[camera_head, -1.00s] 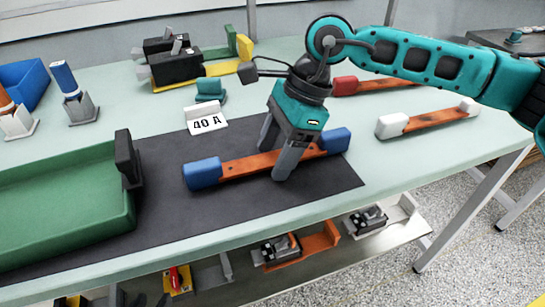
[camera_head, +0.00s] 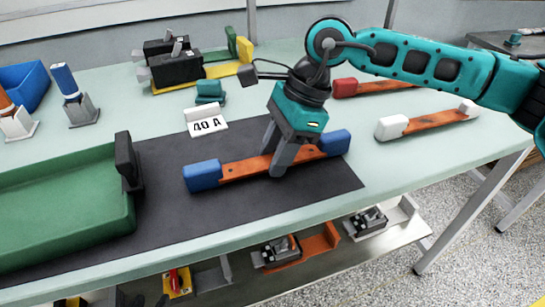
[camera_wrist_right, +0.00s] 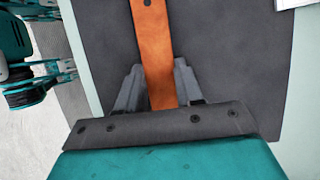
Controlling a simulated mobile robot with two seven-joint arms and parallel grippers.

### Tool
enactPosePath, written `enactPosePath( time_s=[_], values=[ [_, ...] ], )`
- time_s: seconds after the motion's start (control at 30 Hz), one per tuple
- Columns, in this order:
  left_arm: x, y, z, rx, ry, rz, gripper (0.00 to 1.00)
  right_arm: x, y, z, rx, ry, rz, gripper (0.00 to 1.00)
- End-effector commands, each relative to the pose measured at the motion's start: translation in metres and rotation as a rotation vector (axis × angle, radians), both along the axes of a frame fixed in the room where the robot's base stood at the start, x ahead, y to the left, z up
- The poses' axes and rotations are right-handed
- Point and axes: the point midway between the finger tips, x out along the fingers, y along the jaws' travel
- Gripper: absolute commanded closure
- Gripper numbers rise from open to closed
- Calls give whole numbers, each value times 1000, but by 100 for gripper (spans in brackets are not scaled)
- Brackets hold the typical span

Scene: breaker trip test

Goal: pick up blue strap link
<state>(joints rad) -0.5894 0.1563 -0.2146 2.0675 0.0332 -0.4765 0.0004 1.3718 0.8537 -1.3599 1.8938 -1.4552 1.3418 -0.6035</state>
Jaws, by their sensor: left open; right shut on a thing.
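The blue strap link (camera_head: 239,169) is an orange-brown bar with a blue block at each end. It lies on the dark mat (camera_head: 320,189) on the bench. My right gripper (camera_head: 275,170) comes down from above and is shut on the bar near its middle. In the right wrist view the two fingers (camera_wrist_right: 160,88) stand on either side of the orange bar (camera_wrist_right: 152,45); the blue ends are out of that view. My left gripper does not show in the head view; a teal arm part at the left edge of the right wrist view does not show its jaws.
A green tray (camera_head: 133,212) stands at the left of the mat. A red-ended link (camera_head: 378,87) and a white-ended link (camera_head: 440,119) lie at the right. A "40 A" sign (camera_head: 207,126) and black breakers (camera_head: 176,69) stand behind. A lower shelf (camera_head: 240,282) holds more parts.

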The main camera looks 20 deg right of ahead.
Motion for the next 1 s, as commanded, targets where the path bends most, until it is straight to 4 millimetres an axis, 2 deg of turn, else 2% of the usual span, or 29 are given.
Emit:
enactPosePath(
  time_s=[0.27,0.47,0.57,0.8,1.0],
  values=[
    [0,0,1,0,0,0,57,1,0,4,2,-3,0,100],
    [0,0,4,-2,1,2,57,1,0,24,2,-5,-1,100],
    [-1,-1,8,-5,2,3,57,1,1,44,2,-6,0,100],
    [-1,-3,19,-11,4,6,57,1,1,116,3,-7,0,100],
    [-1,-2,27,-11,4,6,57,1,1,166,2,-5,0,100]
  ],
)
